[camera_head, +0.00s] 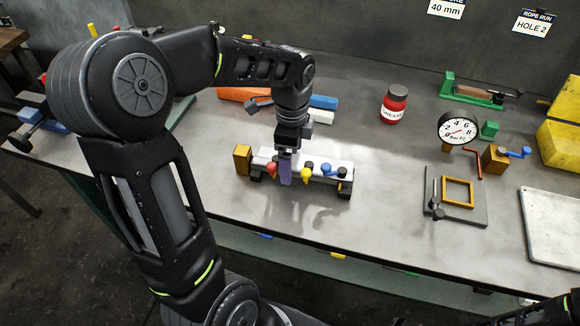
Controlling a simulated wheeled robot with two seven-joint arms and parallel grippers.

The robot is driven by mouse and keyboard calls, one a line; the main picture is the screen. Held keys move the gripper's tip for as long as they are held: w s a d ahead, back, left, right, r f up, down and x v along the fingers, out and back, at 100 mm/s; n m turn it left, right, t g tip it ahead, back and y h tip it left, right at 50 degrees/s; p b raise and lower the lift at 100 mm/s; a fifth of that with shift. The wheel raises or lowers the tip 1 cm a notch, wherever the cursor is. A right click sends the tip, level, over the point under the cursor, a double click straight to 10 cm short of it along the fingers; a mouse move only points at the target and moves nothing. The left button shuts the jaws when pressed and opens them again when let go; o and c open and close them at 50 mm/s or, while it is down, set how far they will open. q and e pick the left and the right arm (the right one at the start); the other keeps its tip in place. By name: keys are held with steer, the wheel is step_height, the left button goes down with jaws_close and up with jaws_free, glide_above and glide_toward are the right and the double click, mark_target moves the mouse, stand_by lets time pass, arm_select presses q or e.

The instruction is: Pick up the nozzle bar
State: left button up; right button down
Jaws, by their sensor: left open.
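The nozzle bar (323,174) looks to be the pale bar with red, yellow, blue and black taps along its front. It lies on the grey bench, with dark supports under its ends and an ochre block at its left end. My left gripper (286,170) points down over the left part of the bar, close to the red tap. Its jaws are open, and one finger hangs in front of the bar. Whether it touches the bar I cannot tell. The gripper hides part of the bar. My right gripper does not show.
A red grease jar (394,106) stands behind and right of the bar. A round gauge (458,129) and a plate with a yellow frame (457,192) are farther right. Orange, blue and white blocks lie behind the gripper. Bare bench lies in front of the bar.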

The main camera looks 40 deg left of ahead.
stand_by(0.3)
arm_select(q)
steer(key=shift+r, duration=0.1)
jaws_close()
stand_by(0.8)
